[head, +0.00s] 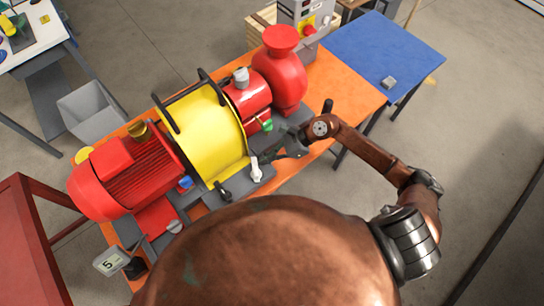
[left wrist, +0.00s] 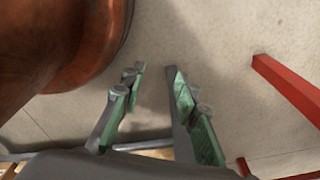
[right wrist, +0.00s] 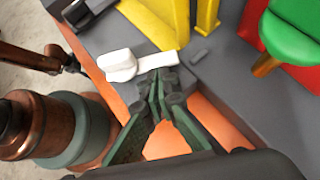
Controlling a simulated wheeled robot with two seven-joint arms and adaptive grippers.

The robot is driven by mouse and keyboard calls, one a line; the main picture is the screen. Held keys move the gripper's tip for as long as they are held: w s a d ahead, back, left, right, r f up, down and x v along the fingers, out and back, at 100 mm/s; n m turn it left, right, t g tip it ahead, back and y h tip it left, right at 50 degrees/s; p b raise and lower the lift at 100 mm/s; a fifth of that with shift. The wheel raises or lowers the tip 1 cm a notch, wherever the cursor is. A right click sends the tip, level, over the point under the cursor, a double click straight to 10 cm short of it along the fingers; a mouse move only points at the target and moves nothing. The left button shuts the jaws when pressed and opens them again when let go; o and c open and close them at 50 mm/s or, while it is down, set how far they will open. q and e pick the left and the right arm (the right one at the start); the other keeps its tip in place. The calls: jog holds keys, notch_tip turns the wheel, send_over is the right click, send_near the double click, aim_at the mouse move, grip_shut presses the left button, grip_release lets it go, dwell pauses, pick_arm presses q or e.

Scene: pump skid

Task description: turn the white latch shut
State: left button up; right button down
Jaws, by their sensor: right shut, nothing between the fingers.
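The white latch (head: 256,170) sits on the grey skid base, near its front edge and beside the yellow guard. In the right wrist view the latch (right wrist: 120,66) has a round knob at left and a flat arm reaching right. My right gripper (right wrist: 156,76) is shut and empty, its fingertips at the flat arm's near side; they look to be touching it or very close. In the head view the right gripper (head: 272,156) is just right of the latch. My left gripper (left wrist: 154,72) is open and empty over bare floor; it is hidden in the head view.
The yellow guard (head: 203,125) stands behind the latch, with a red motor (head: 130,170) to its left and a red pump (head: 280,75) beyond. A green-handled valve (right wrist: 296,28) is right of the right gripper. A blue table (head: 375,50) stands at the back right.

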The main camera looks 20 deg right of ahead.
aim_at(252, 161)
pick_arm(q)
jog(key=shift+s+f+b, duration=0.2)
jog(key=shift+s, duration=0.3)
jog(key=shift+s+f+b, duration=0.15)
jog(key=shift+s+f, duration=0.05)
jog(key=shift+s, duration=0.3)
pick_arm(e)
jog(key=shift+w+a, duration=0.15)
jog(key=shift+a, duration=0.05)
pick_arm(q)
jog(key=shift+w+f+b, duration=0.2)
jog(key=shift+f+b, duration=0.15)
pick_arm(e)
jog(key=shift+w+a, duration=0.1)
jog(key=shift+w, duration=0.05)
